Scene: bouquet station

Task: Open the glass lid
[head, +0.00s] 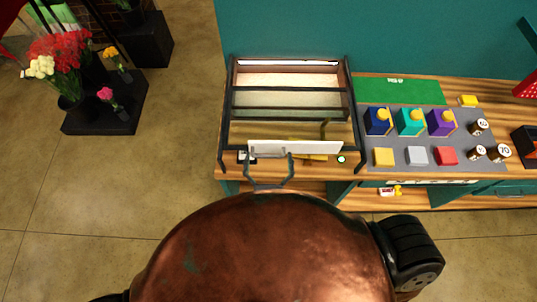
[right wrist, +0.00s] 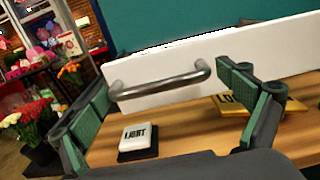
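The glass lid has a dark frame (head: 288,90) over a pale-bottomed case on the wooden counter. A white panel (head: 310,147) runs along its front and also shows in the right wrist view (right wrist: 275,45). A grey metal bar handle (right wrist: 160,83) is fixed to the panel. My right gripper (head: 271,156) is at the handle, left of the panel's middle. In the right wrist view its fingers (right wrist: 165,88) are spread wide, with the handle lying across the gap. I cannot tell whether a fingertip touches it. My left gripper is out of view.
A LIGHT switch (right wrist: 138,138) and a yellow lettered block (right wrist: 235,104) sit by the panel. Right of the case are a green mat (head: 400,91), a grey mat (head: 399,157) with coloured blocks, and brown jars (head: 479,127). Flowers (head: 60,55) stand at left.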

